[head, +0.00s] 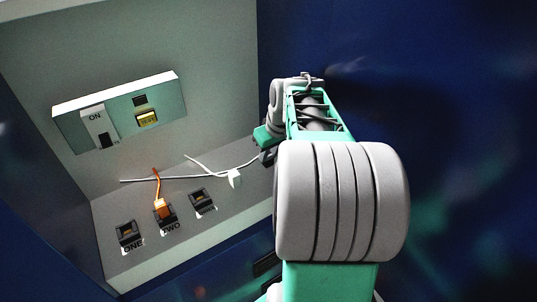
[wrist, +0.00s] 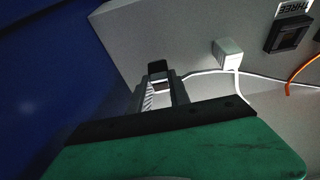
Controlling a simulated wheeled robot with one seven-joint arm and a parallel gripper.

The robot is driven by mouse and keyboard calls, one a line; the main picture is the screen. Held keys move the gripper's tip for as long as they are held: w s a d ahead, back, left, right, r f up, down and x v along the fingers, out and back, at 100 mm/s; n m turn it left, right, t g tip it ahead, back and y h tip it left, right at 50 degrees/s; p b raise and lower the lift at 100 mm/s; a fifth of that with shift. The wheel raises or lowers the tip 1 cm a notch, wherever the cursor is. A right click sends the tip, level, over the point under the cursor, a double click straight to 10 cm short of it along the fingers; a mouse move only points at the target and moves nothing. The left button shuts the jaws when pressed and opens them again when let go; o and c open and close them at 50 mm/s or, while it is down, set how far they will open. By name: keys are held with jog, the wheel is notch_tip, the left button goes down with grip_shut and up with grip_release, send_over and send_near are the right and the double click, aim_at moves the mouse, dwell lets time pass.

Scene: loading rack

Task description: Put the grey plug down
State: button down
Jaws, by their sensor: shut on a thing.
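My gripper (wrist: 163,92) is shut on the grey plug (wrist: 161,86), which shows only as a small pale patch between the dark fingers. A pale cable runs from the fingers to the right. In the head view my gripper (head: 267,156) is at the right side of the grey panel's ledge, and my arm hides most of it. The held plug cannot be made out there. Whether the plug touches the ledge is not clear.
A white plug (head: 234,179) lies loose on the ledge (head: 185,240), right of the empty third socket (head: 202,201); it also shows in the wrist view (wrist: 228,52). An orange plug (head: 163,208) sits in socket TWO. Socket ONE (head: 129,234) is empty. A switch box (head: 120,110) is on the wall.

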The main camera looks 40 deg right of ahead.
jog(key=shift+f, duration=0.85)
jog(key=c, duration=1.2)
grip_release()
jog(key=shift+c, duration=0.2)
jog(key=shift+s+r, duration=0.1)
jog(key=shift+r, duration=0.4)
jog(key=v, duration=1.1)
jog(key=s+a+f, duration=0.2)
jog(key=a+f, duration=0.1)
jog(key=a, duration=0.4)
jog(key=s+a+f, duration=0.2)
jog(key=a+f, duration=0.1)
jog(key=a, duration=0.5)
jog(key=s+a+f+n, duration=0.1)
jog(key=s+a+f, duration=0.1)
jog(key=a+f, duration=0.2)
jog(key=a, duration=0.3)
jog(key=shift+s+a+b, duration=0.25)
jog(key=shift+a+b, duration=0.1)
jog(key=shift+b, duration=0.05)
